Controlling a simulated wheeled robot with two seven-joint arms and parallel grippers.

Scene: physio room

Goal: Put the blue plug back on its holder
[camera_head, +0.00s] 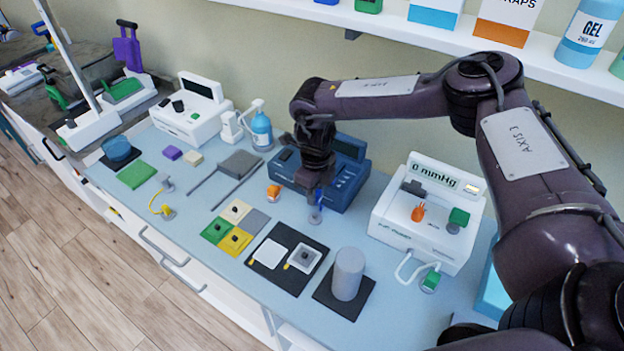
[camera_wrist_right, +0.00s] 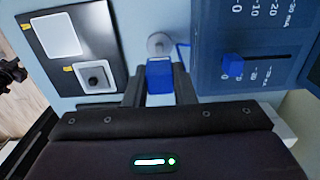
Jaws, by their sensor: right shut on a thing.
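The blue plug (camera_wrist_right: 160,76) is between the two fingers of my right gripper (camera_wrist_right: 160,88), which is shut on it. In the head view my right gripper (camera_head: 316,197) points down at the table in front of the blue device, with a bit of the blue plug (camera_head: 315,214) at its tips. A pale grey round holder (camera_wrist_right: 160,43) shows just beyond the plug in the right wrist view. I cannot tell whether plug and holder touch. A thin blue cable runs from near the holder toward the blue device (camera_head: 345,190). My left gripper is not in view.
A black mat (camera_head: 290,283) with two white squares lies close in front. A grey cylinder (camera_head: 348,272) stands to its right. The white pressure device (camera_head: 425,225) is right of my gripper. Coloured tiles (camera_head: 217,231) and an orange object (camera_head: 273,193) lie left.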

